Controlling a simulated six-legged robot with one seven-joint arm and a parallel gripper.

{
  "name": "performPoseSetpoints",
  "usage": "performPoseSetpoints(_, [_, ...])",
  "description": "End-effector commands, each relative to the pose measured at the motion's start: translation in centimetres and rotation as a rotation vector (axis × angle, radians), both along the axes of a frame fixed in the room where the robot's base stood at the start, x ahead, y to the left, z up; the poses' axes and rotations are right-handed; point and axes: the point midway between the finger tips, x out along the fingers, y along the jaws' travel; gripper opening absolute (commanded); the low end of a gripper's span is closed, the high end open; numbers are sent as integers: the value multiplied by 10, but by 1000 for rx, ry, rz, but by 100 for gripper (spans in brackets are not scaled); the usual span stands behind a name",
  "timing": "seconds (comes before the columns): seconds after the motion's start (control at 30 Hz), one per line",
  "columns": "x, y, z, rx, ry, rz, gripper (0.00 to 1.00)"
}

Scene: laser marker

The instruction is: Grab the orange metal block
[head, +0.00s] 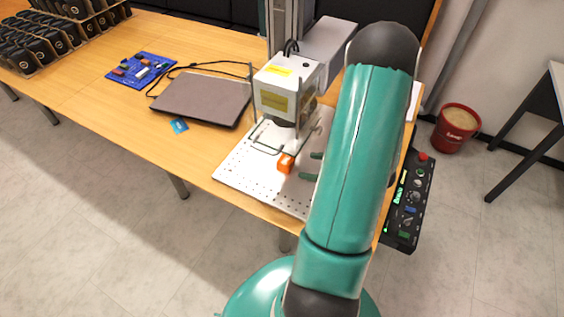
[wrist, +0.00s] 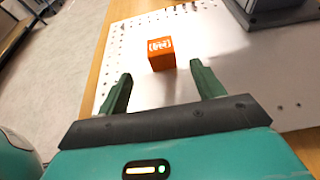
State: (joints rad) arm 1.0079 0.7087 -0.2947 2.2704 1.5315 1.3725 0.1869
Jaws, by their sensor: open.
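The orange metal block (head: 286,163) sits on the white perforated plate (head: 236,170) under the laser marker's head in the head view. My gripper (wrist: 160,80) is open and empty, with green fingers on either side of the gap. In the head view its fingertips (head: 312,165) show just right of the block, partly hidden by my arm.
The laser marker (head: 286,88) stands over the plate, with a wire frame hanging close by the block. A control box (head: 410,205) is at right.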

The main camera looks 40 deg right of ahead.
Motion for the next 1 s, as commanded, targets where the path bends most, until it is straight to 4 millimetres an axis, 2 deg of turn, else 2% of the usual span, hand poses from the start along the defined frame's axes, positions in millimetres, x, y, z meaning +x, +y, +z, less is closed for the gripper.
performPoseSetpoints(0.3, [49, 19, -23, 2, 1, 6, 67])
performPoseSetpoints(0.57, [70, 26, -31, 2, 1, 7, 67])
performPoseSetpoints(0.8, [102, 35, -44, 1, 1, 6, 67])
performPoseSetpoints(1.0, [109, 37, -46, 0, 0, 3, 67])
